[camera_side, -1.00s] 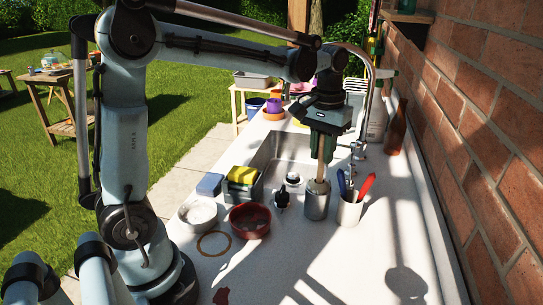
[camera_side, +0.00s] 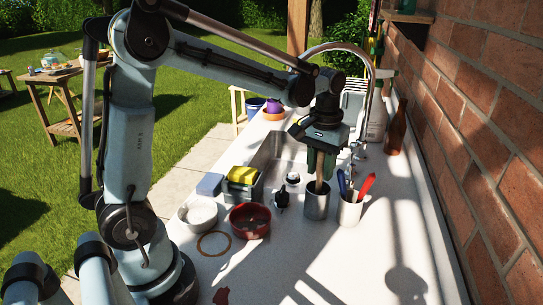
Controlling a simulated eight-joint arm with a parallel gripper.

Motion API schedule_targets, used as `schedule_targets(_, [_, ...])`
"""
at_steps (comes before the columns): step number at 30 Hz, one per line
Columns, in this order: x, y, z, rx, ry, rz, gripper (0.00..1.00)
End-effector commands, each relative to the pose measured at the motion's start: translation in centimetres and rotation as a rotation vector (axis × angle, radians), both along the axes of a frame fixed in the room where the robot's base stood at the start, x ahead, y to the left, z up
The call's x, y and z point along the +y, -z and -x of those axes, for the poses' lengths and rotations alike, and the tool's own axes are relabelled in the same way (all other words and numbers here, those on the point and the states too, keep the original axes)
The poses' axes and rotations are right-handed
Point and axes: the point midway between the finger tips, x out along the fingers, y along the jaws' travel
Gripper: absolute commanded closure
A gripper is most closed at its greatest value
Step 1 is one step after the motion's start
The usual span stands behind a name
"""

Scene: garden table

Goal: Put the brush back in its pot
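The brush (camera_side: 318,184) is upright, its lower part inside the grey metal pot (camera_side: 316,206) on the white worktop. The pot's wall hides its lower end. My gripper (camera_side: 321,165) points straight down just above the pot's rim and is shut on the brush. The fingers hide much of the brush's upper part. Whether the brush touches the pot's bottom cannot be seen.
Close right of the pot stands a second pot (camera_side: 348,214) with red and blue handled tools. A black-topped item (camera_side: 282,198), red bowl (camera_side: 250,222) and white bowl (camera_side: 198,214) are to the left. The tap (camera_side: 371,90) and brick wall (camera_side: 490,120) are nearby. The front worktop is mostly clear.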

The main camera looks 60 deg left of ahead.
Motion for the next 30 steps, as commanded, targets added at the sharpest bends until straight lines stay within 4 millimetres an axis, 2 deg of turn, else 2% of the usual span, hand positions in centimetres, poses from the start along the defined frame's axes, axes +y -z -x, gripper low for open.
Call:
schedule_targets(8, [0.0,-0.8,0.0,0.000,0.000,0.000,0.67])
schedule_targets(11, [0.0,-2.0,0.0,0.000,0.000,0.000,0.67])
schedule_targets(24, [0.0,-9.4,0.0,0.000,0.000,0.000,0.67])
schedule_targets(30, [0.0,-11.6,0.0,0.000,0.000,0.000,0.67])
